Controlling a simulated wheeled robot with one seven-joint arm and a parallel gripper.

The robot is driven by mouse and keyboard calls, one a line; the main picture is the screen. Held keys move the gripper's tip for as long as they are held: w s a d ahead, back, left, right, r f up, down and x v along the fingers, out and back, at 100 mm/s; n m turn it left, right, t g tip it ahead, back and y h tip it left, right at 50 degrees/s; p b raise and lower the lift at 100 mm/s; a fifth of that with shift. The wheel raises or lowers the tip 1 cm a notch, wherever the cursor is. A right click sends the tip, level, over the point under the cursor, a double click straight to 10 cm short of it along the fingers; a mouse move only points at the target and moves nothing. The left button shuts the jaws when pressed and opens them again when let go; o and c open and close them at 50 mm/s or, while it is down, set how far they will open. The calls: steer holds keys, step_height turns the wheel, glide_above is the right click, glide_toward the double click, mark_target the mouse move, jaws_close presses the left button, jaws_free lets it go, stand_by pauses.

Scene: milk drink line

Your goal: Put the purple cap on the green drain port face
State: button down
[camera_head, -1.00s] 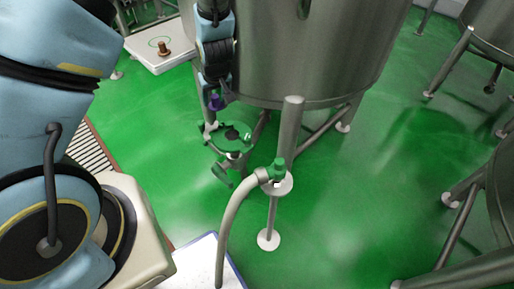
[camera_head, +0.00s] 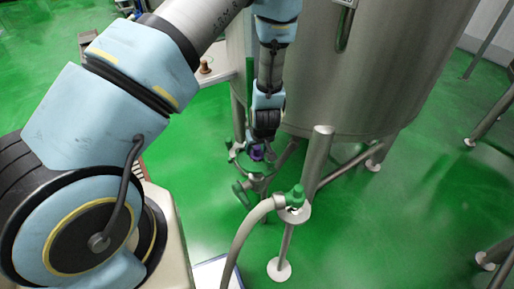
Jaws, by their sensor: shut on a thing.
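The purple cap (camera_head: 256,153) is at the lower end of my gripper (camera_head: 262,139), which points down beside the steel tank. My gripper is shut on the cap. The green drain port (camera_head: 237,157) is under the tank, and the cap overlaps its middle in this view. The cap and gripper hide much of the port face. I cannot tell whether the cap touches the face or hovers just above it.
A steel tank (camera_head: 350,75) stands just behind and right of my gripper. A brown knobbed piece (camera_head: 205,67) sits on a white table.

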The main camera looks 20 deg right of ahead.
steer(key=shift+f, duration=0.2)
steer(key=shift+c, duration=0.9)
jaws_free()
steer(key=shift+r, duration=0.25)
steer(key=v, duration=1.1)
steer(key=shift+s+r, duration=0.2)
steer(key=shift+r, duration=0.15)
